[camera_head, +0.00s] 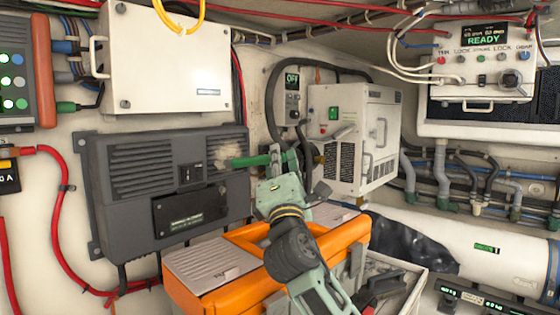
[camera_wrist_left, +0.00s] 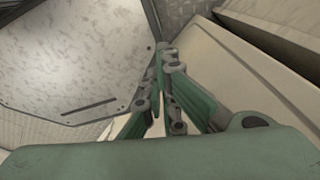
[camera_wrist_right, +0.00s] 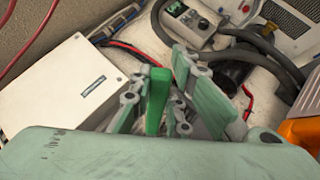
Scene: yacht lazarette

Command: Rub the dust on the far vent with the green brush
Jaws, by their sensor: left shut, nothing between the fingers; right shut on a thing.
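The green brush (camera_head: 250,160) is held in my right gripper (camera_head: 284,160), which is shut on it. In the head view it points left, and its left end is at a pale dusty patch (camera_head: 226,158) on the louvred vent (camera_head: 212,147) at the right of the dark grey unit (camera_head: 130,215). I cannot tell whether it touches. The brush also shows bright green between the fingers in the right wrist view (camera_wrist_right: 156,100). My left gripper (camera_wrist_left: 164,65) shows only in the left wrist view, shut and empty, near pale panels.
An orange case (camera_head: 210,300) stands below my right arm. A white box (camera_head: 165,60) hangs above the grey unit. A white cabinet (camera_head: 375,135) with a dark grille and thick black hoses is just right of the right gripper. Red cable (camera_head: 55,240) runs at left.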

